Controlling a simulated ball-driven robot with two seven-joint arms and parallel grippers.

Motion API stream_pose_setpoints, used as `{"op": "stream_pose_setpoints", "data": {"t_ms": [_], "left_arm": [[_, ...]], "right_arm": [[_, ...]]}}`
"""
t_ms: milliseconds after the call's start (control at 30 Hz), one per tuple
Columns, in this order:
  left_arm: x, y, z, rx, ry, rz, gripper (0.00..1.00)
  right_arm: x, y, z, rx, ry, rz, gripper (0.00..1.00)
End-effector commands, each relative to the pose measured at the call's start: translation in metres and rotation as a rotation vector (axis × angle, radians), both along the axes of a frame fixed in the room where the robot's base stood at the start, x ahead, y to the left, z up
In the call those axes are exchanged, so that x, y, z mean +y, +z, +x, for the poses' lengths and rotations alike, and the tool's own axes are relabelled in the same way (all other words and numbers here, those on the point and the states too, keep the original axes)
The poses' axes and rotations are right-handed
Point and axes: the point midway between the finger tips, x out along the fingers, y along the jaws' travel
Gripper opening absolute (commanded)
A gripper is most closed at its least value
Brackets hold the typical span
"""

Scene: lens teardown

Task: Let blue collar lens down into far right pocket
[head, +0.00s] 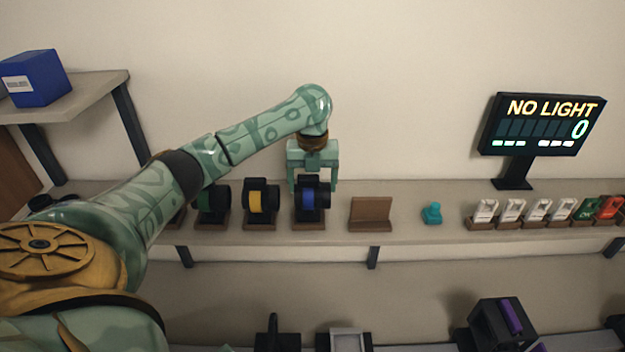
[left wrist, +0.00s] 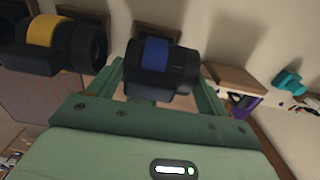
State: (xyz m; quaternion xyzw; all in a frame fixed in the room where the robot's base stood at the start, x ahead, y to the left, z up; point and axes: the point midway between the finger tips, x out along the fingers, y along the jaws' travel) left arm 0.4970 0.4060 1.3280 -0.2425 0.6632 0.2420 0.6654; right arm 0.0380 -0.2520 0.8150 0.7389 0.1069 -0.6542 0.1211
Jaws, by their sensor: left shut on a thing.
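The blue collar lens (head: 309,198) is a black barrel with a blue band. It is at a wooden stand (head: 308,223) on the wall shelf; I cannot tell whether it touches the stand. My left gripper (head: 314,186) comes down from above, its fingers on either side of the lens and shut on it. In the left wrist view the lens (left wrist: 157,54) sits between the fingers of the left gripper (left wrist: 160,82). My right gripper is out of view.
A yellow-banded lens (head: 262,200) and a green-banded lens (head: 211,203) stand to the left. An empty wooden stand (head: 370,214), a teal piece (head: 432,213) and several cards are to the right. A display (head: 541,124) reads "NO LIGHT 0". Dark fixtures are below.

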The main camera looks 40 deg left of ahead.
Motion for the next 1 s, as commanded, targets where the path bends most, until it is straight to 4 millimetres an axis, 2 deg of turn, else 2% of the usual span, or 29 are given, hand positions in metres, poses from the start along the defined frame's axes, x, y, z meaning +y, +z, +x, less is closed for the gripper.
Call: {"op": "stream_pose_setpoints", "data": {"t_ms": [500, 533, 600, 867, 1000], "left_arm": [[0.000, -0.007, 0.000, -0.001, 0.000, -0.001, 0.42], [0.000, -0.007, 0.000, -0.001, 0.000, -0.001, 0.81], [0.000, -0.007, 0.000, -0.001, 0.000, -0.001, 1.00], [0.000, -0.006, 0.000, 0.001, 0.000, 0.001, 1.00], [0.000, 0.012, 0.000, -0.003, -0.001, 0.001, 1.00]], "right_arm": [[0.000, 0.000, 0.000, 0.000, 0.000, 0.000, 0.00], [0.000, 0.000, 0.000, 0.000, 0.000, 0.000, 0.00], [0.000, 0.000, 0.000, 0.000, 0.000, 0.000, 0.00], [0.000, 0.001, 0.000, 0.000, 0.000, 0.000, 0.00], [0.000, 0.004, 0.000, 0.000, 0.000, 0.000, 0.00]]}}
